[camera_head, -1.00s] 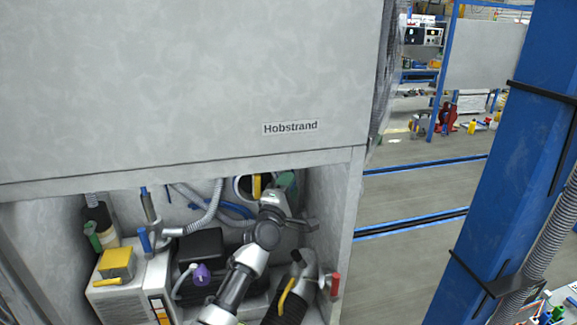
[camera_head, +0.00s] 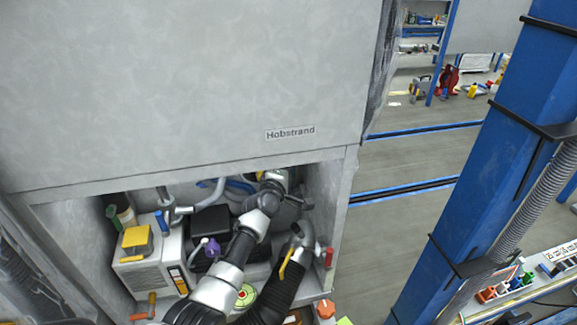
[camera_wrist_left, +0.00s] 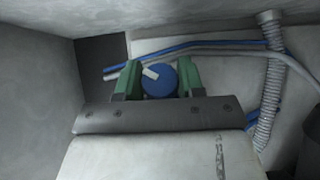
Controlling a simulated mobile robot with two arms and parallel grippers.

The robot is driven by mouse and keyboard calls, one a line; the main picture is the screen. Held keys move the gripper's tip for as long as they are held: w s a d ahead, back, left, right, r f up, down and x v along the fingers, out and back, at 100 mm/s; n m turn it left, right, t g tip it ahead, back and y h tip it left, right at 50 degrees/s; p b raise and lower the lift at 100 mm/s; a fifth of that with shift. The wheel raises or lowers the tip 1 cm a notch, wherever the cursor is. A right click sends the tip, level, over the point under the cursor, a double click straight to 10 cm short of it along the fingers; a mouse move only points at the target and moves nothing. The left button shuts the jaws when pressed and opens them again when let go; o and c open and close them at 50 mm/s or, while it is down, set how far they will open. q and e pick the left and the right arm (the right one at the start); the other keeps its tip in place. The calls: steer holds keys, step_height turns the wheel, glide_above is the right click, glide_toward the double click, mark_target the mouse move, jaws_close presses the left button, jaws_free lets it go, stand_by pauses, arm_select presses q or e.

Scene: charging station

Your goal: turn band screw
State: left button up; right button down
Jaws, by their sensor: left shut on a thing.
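A blue round knob with a short white bar on its face (camera_wrist_left: 160,83) shows in the left wrist view. It sits between the green fingers of my left gripper (camera_wrist_left: 159,80), which is shut on it. I take this knob as the band screw, but no band around it shows clearly. In the head view my left gripper (camera_head: 273,178) reaches up under the top edge of the cabinet opening, at its right side. Its fingertips and the knob are hidden there. My right gripper is not in view.
The grey cabinet (camera_head: 200,80) frames the opening tightly. Inside are a white box (camera_head: 155,270) with a yellow part, a black box (camera_head: 210,222), a purple knob (camera_head: 213,248) and a black ribbed hose (camera_head: 272,292). A red handle (camera_head: 329,257) stands at the right wall.

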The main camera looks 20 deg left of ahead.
arm_select(q)
steer(key=shift+f, duration=0.1)
steer(key=o, duration=0.9)
steer(key=s, duration=1)
steer(key=shift+s+a+r, duration=0.2)
steer(key=shift+s+a, duration=0.1)
steer(key=shift+s, duration=0.1)
